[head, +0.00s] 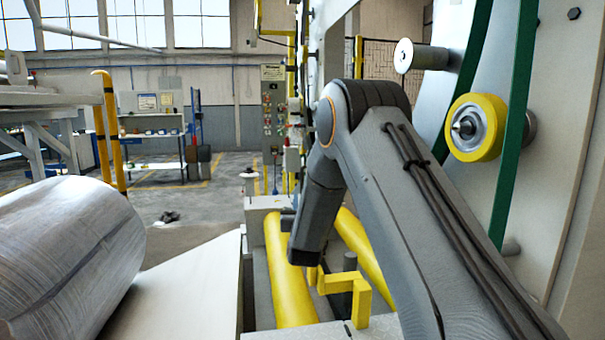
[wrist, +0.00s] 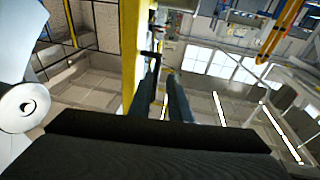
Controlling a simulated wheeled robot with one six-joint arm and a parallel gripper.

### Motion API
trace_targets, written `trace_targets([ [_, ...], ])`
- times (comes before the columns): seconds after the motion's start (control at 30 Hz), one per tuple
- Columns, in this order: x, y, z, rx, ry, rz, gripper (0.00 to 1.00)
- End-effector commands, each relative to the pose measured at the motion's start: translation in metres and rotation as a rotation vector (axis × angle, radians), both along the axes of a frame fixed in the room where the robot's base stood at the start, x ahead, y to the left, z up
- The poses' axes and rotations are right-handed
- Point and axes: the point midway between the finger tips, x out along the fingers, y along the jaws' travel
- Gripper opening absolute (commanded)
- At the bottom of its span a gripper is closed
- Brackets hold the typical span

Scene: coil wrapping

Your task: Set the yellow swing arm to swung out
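A yellow bent bracket (head: 347,288), which looks like the swing arm, stands low beside the yellow rollers in the head view, just right of my forearm's lower end. My arm covers part of the area around it, so its full position is unclear. My gripper's dark fingers (wrist: 164,98) show in the wrist view with a narrow gap between them and nothing seen held.
Two yellow rollers (head: 288,275) lie below my arm. A large wrapped coil (head: 65,255) lies at left. A big ring with green bands (head: 515,120) and a yellow wheel (head: 476,127) stands close at right. Open floor (head: 195,205) lies behind.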

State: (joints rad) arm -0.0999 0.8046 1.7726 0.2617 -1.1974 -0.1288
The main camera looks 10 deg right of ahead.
Motion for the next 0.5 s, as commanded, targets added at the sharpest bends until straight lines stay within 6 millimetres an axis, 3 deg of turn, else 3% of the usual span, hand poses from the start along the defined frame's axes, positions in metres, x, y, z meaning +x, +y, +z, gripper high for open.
trace_targets([
  [0.2, 0.006, -0.001, 0.017, -0.025, -0.193, -0.047, 0.17],
  [0.37, 0.012, -0.004, 0.024, -0.029, -0.221, -0.055, 0.17],
  [0.5, 0.030, -0.008, 0.033, -0.029, -0.221, -0.055, 0.17],
])
